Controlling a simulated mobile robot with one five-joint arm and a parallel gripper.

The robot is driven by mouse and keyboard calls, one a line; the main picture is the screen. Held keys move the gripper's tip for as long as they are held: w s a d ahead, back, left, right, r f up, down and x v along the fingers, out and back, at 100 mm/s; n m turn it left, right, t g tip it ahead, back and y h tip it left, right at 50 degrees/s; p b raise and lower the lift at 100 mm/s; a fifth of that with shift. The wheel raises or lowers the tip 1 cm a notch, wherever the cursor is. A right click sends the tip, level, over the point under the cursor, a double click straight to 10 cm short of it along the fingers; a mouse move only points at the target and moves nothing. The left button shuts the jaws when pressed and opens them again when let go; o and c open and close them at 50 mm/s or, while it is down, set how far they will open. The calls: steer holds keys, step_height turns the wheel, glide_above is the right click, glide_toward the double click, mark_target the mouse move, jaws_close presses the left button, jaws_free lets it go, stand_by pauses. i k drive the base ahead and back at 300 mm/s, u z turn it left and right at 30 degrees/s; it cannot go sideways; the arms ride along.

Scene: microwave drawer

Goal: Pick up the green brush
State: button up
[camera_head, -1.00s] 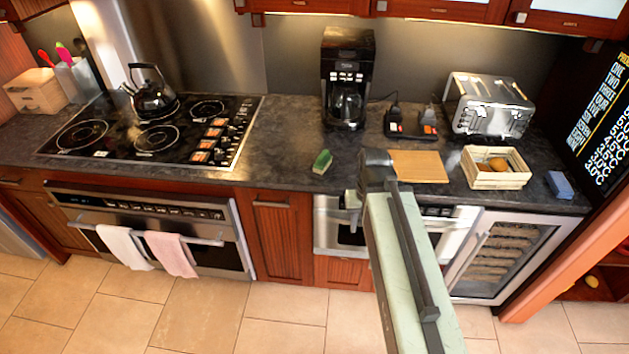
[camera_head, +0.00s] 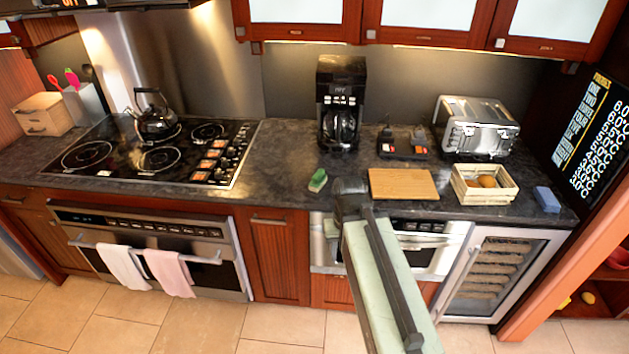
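The green brush (camera_head: 317,180) is a small green block lying on the dark countertop (camera_head: 270,165), near its front edge and in front of the coffee maker. My arm reaches up from the bottom of the head view. My gripper (camera_head: 349,187), dark grey, is at its far end, just right of the brush in the picture. The gripper appears apart from the brush. Its fingers are seen from behind and above, so their opening is hidden. Nothing is visible in it.
A coffee maker (camera_head: 340,100) stands behind the brush. A wooden board (camera_head: 403,184), a wooden crate (camera_head: 484,198), a toaster (camera_head: 476,125) and a blue block (camera_head: 547,199) are to the right. A stovetop (camera_head: 110,150) with a kettle (camera_head: 155,118) is left. Counter left of the brush is clear.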

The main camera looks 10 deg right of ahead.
mark_target(320, 178)
steer(key=z, duration=0.05)
steer(key=i, duration=0.5)
steer(key=u, duration=0.1)
steer(key=k, duration=1.35)
steer(key=u, duration=0.1)
steer(key=i, duration=0.8)
steer(key=u, duration=0.75)
steer(key=i, duration=1.1)
steer(key=u, duration=0.85)
steer(key=k, duration=0.8)
steer(key=u, duration=0.15)
steer(key=i, duration=0.85)
